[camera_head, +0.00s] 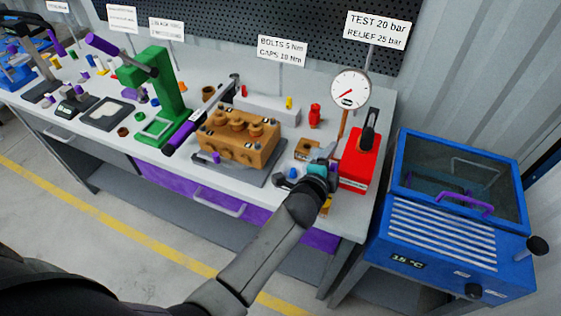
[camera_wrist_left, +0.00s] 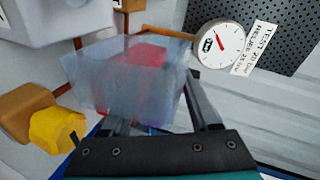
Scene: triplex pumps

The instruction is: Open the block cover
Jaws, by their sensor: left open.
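My left gripper (camera_head: 322,170) is at the front right of the bench, just left of the red pump box (camera_head: 358,160). In the left wrist view its two fingers (camera_wrist_left: 160,100) are spread apart. A translucent grey box-shaped cover (camera_wrist_left: 110,80) shows between and in front of them, with something red seen through it. I cannot tell whether the fingers touch it. In the head view I cannot make the cover out clearly; the gripper hides part of that spot. The tan pump block (camera_head: 238,138) sits on a grey plate to the left.
A pressure gauge (camera_head: 350,88) stands behind the gripper. A brown block (camera_wrist_left: 25,110) and a yellow piece (camera_wrist_left: 55,130) are close by in the wrist view. A blue chiller (camera_head: 455,215) with a clear lid stands right of the bench. A green press (camera_head: 165,90) is farther left.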

